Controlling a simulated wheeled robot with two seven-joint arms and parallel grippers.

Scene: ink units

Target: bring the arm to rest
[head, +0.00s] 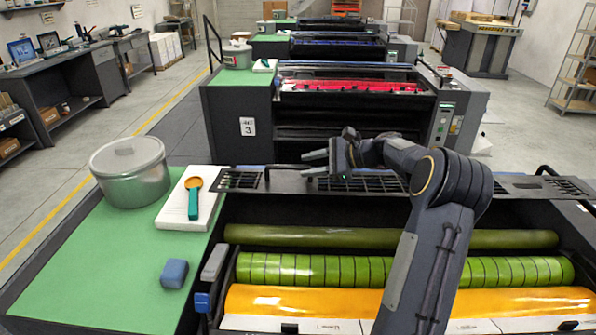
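My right arm (430,235) reaches up from the bottom of the head view over the nearest press and bends to the left. My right gripper (312,163) is at the press's far edge, pointing left, above or beside a dark slotted grille. Its two fingers show apart, with nothing seen between them. My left gripper is not in view.
The nearest press has olive, green and orange rollers (290,270). On its green side table (90,250) are a lidded metal tin (131,175), a white pad (187,210) with a teal-handled orange scoop (193,197), and a blue block (174,273). More presses stand behind.

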